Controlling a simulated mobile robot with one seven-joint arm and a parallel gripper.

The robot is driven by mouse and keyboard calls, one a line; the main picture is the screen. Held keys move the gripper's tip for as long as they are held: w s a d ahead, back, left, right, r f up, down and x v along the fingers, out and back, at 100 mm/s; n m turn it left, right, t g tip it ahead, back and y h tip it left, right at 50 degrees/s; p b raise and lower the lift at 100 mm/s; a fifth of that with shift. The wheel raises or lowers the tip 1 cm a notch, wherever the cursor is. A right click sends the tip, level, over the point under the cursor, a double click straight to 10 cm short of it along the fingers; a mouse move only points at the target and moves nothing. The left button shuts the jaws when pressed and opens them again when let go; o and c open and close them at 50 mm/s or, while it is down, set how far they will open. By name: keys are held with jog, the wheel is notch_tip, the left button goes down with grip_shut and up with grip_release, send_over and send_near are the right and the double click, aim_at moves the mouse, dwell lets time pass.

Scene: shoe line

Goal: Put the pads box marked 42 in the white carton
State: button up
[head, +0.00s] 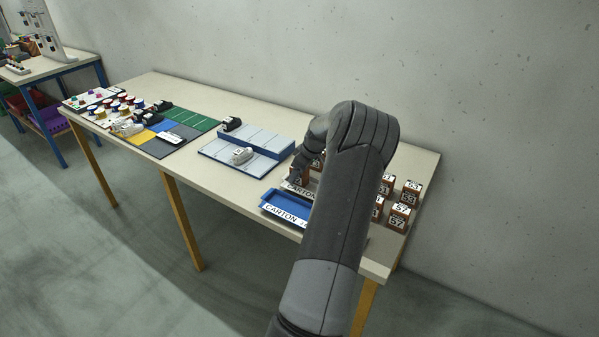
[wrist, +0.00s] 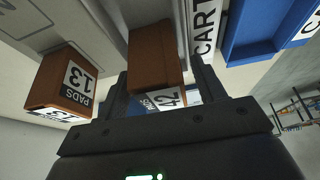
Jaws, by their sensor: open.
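The brown pads box marked 42 (wrist: 155,60) is between the two fingers of my gripper (wrist: 163,75) in the wrist view. The fingers are open, with a gap visible on the right side. The box appears to be between the walls of the white carton (wrist: 181,25), whose lettered label faces right; its base is hidden. In the head view the white carton (head: 291,188) shows only in part beside my arm. My gripper (head: 300,172) is over it, with a brown box partly visible there.
A blue carton (head: 270,208) lies in front of the white one. A brown pads box marked 13 (wrist: 55,85) stands to the left in the wrist view. Several numbered boxes (head: 401,212) stand at the table's right end. A grey-blue shoe stand (head: 225,155) is left of the cartons.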

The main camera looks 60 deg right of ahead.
jog(key=v, duration=1.2)
jog(key=w+a+r, duration=0.4)
jog(key=a, duration=0.7)
jog(key=w+a+r+g+h, duration=0.1)
jog(key=w+a+r, duration=0.25)
jog(key=a, duration=0.75)
jog(key=w+a+r, duration=0.4)
jog(key=a+r, duration=0.1)
jog(key=a, duration=0.7)
jog(key=s+a+r, duration=0.1)
jog(key=s+a, duration=0.2)
jog(key=a, duration=0.4)
jog(key=s+a+r, duration=0.2)
jog(key=s+a, duration=0.1)
jog(key=a, duration=0.5)
jog(key=s+a+f+t+y, duration=0.1)
jog(key=s+a+f+t, duration=0.1)
jog(key=s+a, duration=0.9)
jog(key=shift+s+a+f, duration=0.25)
jog(key=shift+s+f, duration=0.05)
jog(key=shift+s, duration=0.5)
